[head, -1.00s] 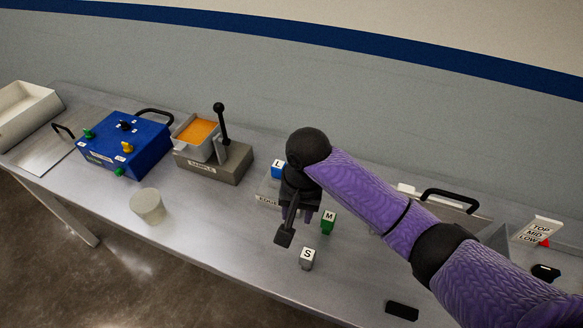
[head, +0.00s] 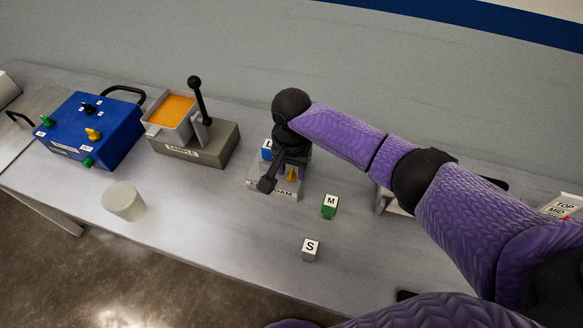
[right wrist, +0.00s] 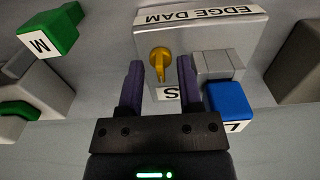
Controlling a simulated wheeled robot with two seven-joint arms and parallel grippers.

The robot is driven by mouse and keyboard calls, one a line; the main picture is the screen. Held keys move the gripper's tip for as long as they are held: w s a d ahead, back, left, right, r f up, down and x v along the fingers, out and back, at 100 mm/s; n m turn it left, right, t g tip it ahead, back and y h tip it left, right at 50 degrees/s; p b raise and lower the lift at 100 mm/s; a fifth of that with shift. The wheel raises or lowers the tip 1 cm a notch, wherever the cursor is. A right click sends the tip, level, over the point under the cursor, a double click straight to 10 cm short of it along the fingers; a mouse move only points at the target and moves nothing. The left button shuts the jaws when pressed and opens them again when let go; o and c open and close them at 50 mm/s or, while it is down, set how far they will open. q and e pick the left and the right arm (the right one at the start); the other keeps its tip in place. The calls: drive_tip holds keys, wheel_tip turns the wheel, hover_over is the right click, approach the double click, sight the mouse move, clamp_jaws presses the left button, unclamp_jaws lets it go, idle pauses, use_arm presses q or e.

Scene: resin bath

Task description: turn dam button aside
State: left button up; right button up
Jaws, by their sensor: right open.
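The grey EDGE DAM box (head: 258,188) stands on the bench, partly covered by my right arm in the head view; its label shows in the right wrist view (right wrist: 250,20). Its yellow button (right wrist: 160,56) is a small knob with a raised grip, beside a white patch marked S. In the head view the button (head: 291,175) shows just beside my fingers. My right gripper (right wrist: 160,72) is open, its two purple fingers either side of the button with gaps visible. I cannot tell whether the tips are level with it. My left gripper is out of view.
A blue L block (right wrist: 228,100) sits close by my right finger. Green M (head: 330,205) and grey S (head: 310,250) blocks stand on the bench. The SAMPLE box (head: 222,150) with a tall lever, a blue box (head: 105,125) and a pale cylinder (head: 123,201) are left.

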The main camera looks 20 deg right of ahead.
drive_tip(key=shift+c, duration=0.2)
clamp_jaws()
